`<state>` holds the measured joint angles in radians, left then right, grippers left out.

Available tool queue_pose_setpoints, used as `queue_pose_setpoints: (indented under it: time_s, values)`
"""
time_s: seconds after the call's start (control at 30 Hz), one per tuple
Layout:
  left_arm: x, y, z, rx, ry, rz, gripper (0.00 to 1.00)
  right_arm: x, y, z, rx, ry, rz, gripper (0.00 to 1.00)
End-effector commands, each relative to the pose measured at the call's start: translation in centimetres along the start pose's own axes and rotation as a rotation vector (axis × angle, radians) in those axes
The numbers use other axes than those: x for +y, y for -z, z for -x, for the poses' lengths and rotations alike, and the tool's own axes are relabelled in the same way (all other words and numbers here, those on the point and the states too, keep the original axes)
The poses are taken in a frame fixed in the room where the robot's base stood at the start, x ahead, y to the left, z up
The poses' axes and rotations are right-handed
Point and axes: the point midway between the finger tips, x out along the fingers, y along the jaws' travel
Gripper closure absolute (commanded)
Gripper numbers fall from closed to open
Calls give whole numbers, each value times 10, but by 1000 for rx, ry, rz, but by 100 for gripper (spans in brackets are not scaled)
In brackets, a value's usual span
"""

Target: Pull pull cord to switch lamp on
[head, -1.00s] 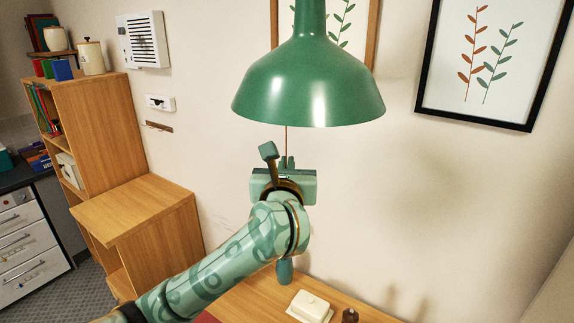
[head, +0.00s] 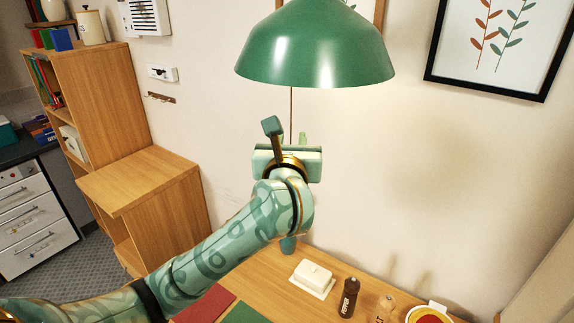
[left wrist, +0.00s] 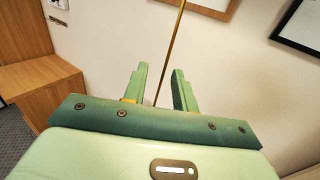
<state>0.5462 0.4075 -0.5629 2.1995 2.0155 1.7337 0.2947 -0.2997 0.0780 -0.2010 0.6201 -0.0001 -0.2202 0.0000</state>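The green lamp shade (head: 315,45) hangs at the top of the head view. Its underside is hidden, and I cannot tell if it is lit. The thin pull cord (head: 291,105) drops from it behind my left gripper (head: 302,138). A teal piece (head: 288,245), in line with the cord, shows below my arm; it looks like the cord's end pull, partly covered. In the left wrist view, my left gripper's fingers (left wrist: 158,75) are apart, and the cord (left wrist: 173,45) runs through the gap between them. I cannot tell whether it touches a finger. My right gripper is out of view.
The wooden table (head: 258,272) below holds a white butter dish (head: 312,276), a dark pepper mill (head: 348,298) and a green mat (head: 250,313). A wooden shelf unit (head: 105,105) stands left. A framed plant picture (head: 495,45) hangs on the wall at right.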

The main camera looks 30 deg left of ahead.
Motion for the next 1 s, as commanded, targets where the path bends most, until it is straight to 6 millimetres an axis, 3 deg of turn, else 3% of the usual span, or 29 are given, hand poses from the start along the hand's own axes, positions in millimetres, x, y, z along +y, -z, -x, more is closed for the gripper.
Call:
queue_pose_setpoints:
  time_s: [0.3, 0.4, 0.63, 1.0]
  values:
    - [-1, 2, 90, 5, 6, 11, 72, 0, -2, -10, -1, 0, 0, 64]
    - [0, -6, 118, 10, 3, 2, 72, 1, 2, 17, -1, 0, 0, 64]
    - [1, -5, 136, 4, -4, -2, 72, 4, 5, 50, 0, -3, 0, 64]
    - [0, 1, 144, 2, 0, 2, 72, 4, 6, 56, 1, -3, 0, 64]
